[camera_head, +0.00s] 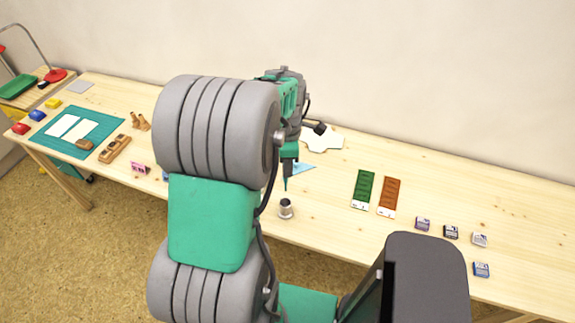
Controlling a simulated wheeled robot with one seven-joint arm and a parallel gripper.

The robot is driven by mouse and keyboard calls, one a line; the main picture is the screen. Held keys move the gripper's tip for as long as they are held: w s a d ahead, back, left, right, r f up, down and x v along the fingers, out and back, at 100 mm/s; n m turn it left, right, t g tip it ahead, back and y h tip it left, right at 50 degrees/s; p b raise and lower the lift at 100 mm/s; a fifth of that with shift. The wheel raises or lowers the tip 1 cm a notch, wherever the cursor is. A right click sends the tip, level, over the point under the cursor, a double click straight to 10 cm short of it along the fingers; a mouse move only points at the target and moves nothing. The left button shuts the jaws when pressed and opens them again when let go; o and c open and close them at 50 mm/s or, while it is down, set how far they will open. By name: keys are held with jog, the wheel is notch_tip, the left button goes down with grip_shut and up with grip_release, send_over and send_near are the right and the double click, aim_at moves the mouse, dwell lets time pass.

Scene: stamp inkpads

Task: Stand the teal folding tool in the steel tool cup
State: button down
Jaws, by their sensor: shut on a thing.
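The steel tool cup (286,209) stands upright near the front edge of the table, just right of my large arm links. My gripper (289,161) is above the cup and a little behind it in the picture. It is shut on the teal folding tool (286,183), which hangs down thin and upright. The tool's lower tip appears just above the cup's mouth; from this one view I cannot tell the exact gap or whether it is inside the rim. The fingers are small and dark here, and the tool's upper part is hidden in them.
A light blue paper piece (304,168) lies behind the cup. A green strip (363,190) and a brown strip (388,197) lie to the right, then several inkpads (451,232). A teal mat (58,147) lies far left. The table between cup and green strip is clear.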

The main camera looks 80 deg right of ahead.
aim_at(287, 181)
jog(key=shift+r, duration=0.1)
notch_tip(287, 181, down, 11)
jog(key=b, duration=0.7)
jog(key=shift+w, duration=0.1)
jog(key=c, duration=1.3)
grip_release()
notch_tip(287, 181, up, 8)
jog(key=shift+f+b, duration=0.1)
jog(key=shift+b, duration=0.5)
